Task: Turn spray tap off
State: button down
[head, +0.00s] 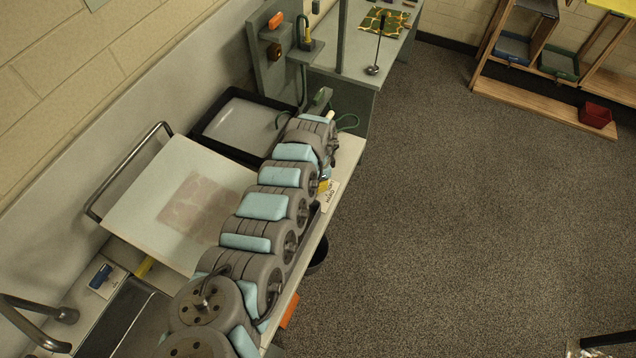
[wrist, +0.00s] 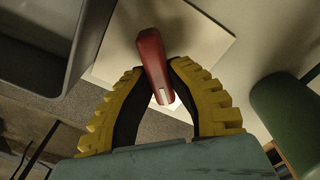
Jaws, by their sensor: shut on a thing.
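A red lever handle (wrist: 150,55) stands on a pale square plate (wrist: 205,50) in the wrist view, which I take to be the spray tap. My gripper (wrist: 158,72) has its yellow, dark-lined fingers shut on the lever, one on each side. The lever's lower end, with a white tip, shows between the fingers. In the head view my gripper (head: 324,185) shows only as a bit of yellow by the counter's front edge, beside a white lettered plate (head: 331,196). My arm hides the red lever there.
A black-rimmed tray (head: 205,122) lies behind my arm, with a white board (head: 150,215) left of it. A grey post panel (head: 268,75) stands at the back. The floor to the right is open.

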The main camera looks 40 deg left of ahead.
jog(key=shift+n, duration=0.3)
jog(key=n+p, duration=0.1)
jog(key=n, duration=0.1)
jog(key=shift+n+p, duration=0.3)
jog(key=shift+p, duration=0.1)
jog(key=shift+a+f+n, duration=0.1)
jog(key=shift+f+n, duration=0.1)
jog(key=shift+n, duration=0.6)
jog(key=shift+a+n+b, duration=0.15)
jog(key=shift+n+b, duration=0.55)
jog(key=shift+n, duration=1.4)
jog(key=shift+r, duration=0.1)
jog(key=c, duration=1)
grip_release()
jog(key=shift+o, duration=0.2)
jog(key=shift+r, duration=0.15)
